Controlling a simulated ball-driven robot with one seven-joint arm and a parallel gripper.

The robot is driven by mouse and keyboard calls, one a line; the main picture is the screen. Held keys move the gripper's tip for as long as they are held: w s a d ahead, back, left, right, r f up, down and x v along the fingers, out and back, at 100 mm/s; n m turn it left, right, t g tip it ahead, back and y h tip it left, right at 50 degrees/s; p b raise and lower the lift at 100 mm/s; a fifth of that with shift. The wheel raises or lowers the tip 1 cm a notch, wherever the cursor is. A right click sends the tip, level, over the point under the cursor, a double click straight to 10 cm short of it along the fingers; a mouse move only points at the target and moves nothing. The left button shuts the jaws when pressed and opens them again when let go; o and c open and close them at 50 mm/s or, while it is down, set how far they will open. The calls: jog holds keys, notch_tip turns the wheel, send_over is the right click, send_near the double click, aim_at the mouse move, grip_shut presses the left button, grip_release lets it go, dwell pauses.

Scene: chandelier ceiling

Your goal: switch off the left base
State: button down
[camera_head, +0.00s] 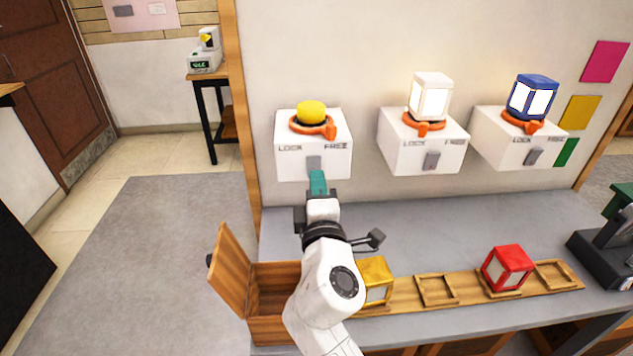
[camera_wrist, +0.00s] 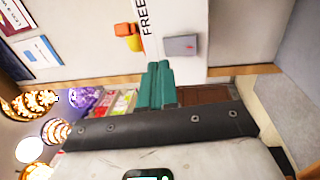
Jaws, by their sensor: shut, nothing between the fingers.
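The left base (camera_head: 290,163) is a white wall box marked LOCK and FREE, with a yellow dome (camera_head: 311,110) in an orange ring (camera_head: 329,130) on top. A grey switch (camera_head: 314,163) sits on its front; the wrist view shows this switch (camera_wrist: 181,46) close up. My gripper (camera_head: 318,180) has teal fingers, shut and empty, just below the switch in the head view. In the wrist view the fingertips (camera_wrist: 160,68) are close beside the switch; I cannot tell whether they touch the box.
The middle base (camera_head: 400,152) holds a lit white lantern (camera_head: 431,97), the right base (camera_head: 500,145) a lit blue lantern (camera_head: 532,97). Below, a grey counter (camera_head: 430,225) carries an open wooden box (camera_head: 270,300), a yellow lantern (camera_head: 376,275) and a red lantern (camera_head: 507,267).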

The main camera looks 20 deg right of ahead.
jog(key=r+v, duration=0.1)
jog(key=v, duration=0.7)
jog(key=shift+s+r, duration=0.3)
jog(key=shift+s, duration=0.05)
jog(key=shift+a, duration=0.1)
